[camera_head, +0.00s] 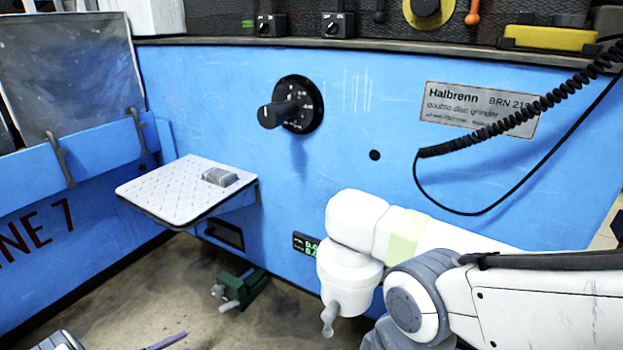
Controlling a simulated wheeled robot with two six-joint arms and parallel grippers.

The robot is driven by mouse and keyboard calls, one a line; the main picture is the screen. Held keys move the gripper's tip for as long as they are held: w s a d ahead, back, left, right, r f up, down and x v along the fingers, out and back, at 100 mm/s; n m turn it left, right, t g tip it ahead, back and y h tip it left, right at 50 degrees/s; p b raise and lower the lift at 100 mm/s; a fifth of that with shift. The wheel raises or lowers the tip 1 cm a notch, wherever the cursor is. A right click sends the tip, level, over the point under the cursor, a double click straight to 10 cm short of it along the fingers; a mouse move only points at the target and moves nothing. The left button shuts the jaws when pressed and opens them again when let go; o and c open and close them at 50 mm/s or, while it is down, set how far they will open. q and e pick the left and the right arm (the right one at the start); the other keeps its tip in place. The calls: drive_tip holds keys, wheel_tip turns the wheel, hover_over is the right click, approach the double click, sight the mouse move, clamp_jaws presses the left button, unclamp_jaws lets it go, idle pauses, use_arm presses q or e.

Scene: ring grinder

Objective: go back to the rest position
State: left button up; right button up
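My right arm comes in from the right, in front of the blue machine (400,165). Its end hangs pointing down, with the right gripper (328,322) a small grey tip below the white wrist housing. The fingers show too small and edge-on to tell whether they are open or shut. I see nothing held at the tip.
A white textured shelf (165,192) juts from the machine with a small grey block (220,177) on it. A black rotary knob (290,106) sticks out above. A coiled cable (500,122) hangs right. A green clamp-like object (240,290) stands low by the floor.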

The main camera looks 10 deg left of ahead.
use_arm(q)
drive_tip(key=d+r+m+g+y, duration=0.6)
drive_tip(key=d+r+g, duration=0.7)
drive_tip(key=d+r, duration=0.6)
drive_tip(key=s+d+r+m+y+p, duration=0.1)
drive_tip(key=s+d+r+m+p, duration=0.5)
drive_tip(key=r, duration=0.5)
drive_tip(key=s+d+r+m+y+p, duration=0.1)
drive_tip(key=s+d+r+m+p, duration=0.25)
drive_tip(key=s+d+r, duration=0.6)
drive_tip(key=s+d+r+m+y+p, duration=0.1)
drive_tip(key=s+d+r+m+p, duration=0.4)
drive_tip(key=r, duration=0.7)
wheel_tip(320, 180, up, 38)
drive_tip(key=n+p, duration=0.1)
drive_tip(key=p, duration=3.7)
drive_tip(key=shift+s+f, duration=0.15)
drive_tip(key=shift+s, duration=0.1)
